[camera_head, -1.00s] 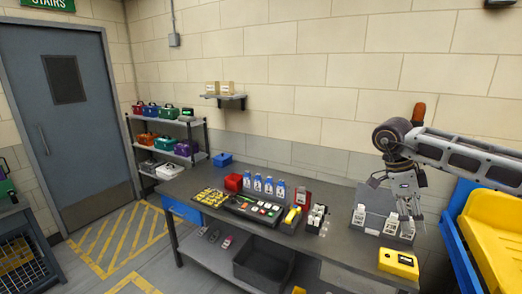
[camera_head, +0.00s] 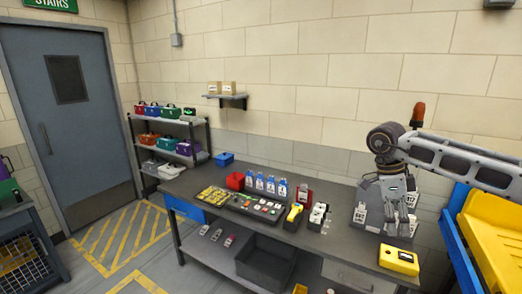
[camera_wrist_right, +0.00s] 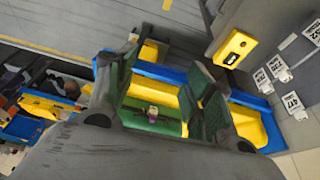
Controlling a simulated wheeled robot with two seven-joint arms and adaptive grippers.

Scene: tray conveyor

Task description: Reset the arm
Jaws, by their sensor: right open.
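My right gripper (camera_head: 402,228) hangs pointing down in front of the grey panel with white numbered tags, at the right end of the workbench. It is open, with nothing visible between its fingertips in the head view. My right arm comes in from the right edge. In the right wrist view the dark gripper body fills the bottom, with a green thing (camera_wrist_right: 150,122) beyond it; I cannot tell its distance. My left gripper is not in view.
A yellow device (camera_head: 398,260) lies on the bench (camera_head: 340,245) just in front of the gripper. A yellow tray (camera_head: 492,238) on a blue frame (camera_head: 452,245) stands close at the right. Bottles (camera_head: 258,184) and a button panel (camera_head: 265,208) occupy the bench further left.

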